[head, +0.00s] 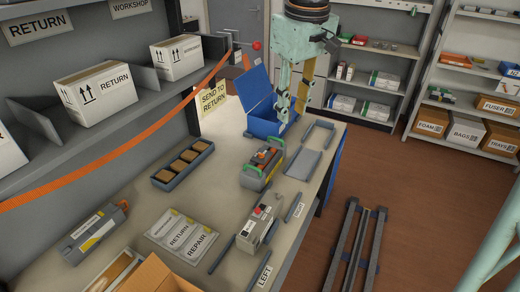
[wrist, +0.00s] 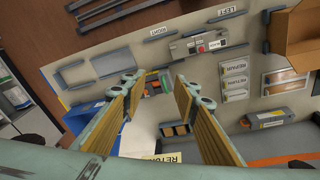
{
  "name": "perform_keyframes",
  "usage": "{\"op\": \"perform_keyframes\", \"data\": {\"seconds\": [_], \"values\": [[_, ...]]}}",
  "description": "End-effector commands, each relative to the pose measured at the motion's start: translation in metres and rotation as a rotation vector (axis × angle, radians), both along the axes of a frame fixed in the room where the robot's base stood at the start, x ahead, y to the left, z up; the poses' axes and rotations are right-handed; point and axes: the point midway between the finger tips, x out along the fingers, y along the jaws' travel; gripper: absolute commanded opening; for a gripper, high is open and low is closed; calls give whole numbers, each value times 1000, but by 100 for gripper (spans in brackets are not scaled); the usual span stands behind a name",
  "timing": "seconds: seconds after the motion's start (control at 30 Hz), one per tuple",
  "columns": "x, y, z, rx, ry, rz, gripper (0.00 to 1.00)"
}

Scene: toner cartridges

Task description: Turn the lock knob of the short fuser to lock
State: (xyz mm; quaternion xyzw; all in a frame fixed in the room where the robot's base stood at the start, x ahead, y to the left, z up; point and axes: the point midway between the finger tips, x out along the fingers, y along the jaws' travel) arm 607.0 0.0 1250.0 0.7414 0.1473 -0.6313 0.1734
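A short grey unit with green end handles and orange-red parts on top (head: 262,166) sits on the bench; it looks like the short fuser. Which of its parts is the lock knob is too small to tell. In the wrist view the unit (wrist: 158,85) shows between and beyond my fingertips, partly hidden. My gripper (head: 293,115) is open and empty, above the bench near the blue bin, apart from the unit. Its two fingers (wrist: 157,79) are spread wide in the wrist view. A longer grey unit with a red knob (head: 259,228) lies nearer, between the LEFT and RIGHT labels.
An open blue bin (head: 263,126) stands behind the short unit. A grey tray of brown blocks (head: 183,164), a RETURN/REPAIR board (head: 182,234), a grey-yellow cartridge (head: 95,234) and a cardboard box (head: 160,275) occupy the bench. Grey brackets (head: 302,164) lie at right.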

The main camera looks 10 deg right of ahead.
Motion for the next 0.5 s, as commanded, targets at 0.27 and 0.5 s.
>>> {"op": "perform_keyframes", "data": {"seconds": [0.27, 0.5], "values": [[44, 0, -14, -9, 26, 59, 28], [80, 0, -31, -15, 48, 110, 28]]}}
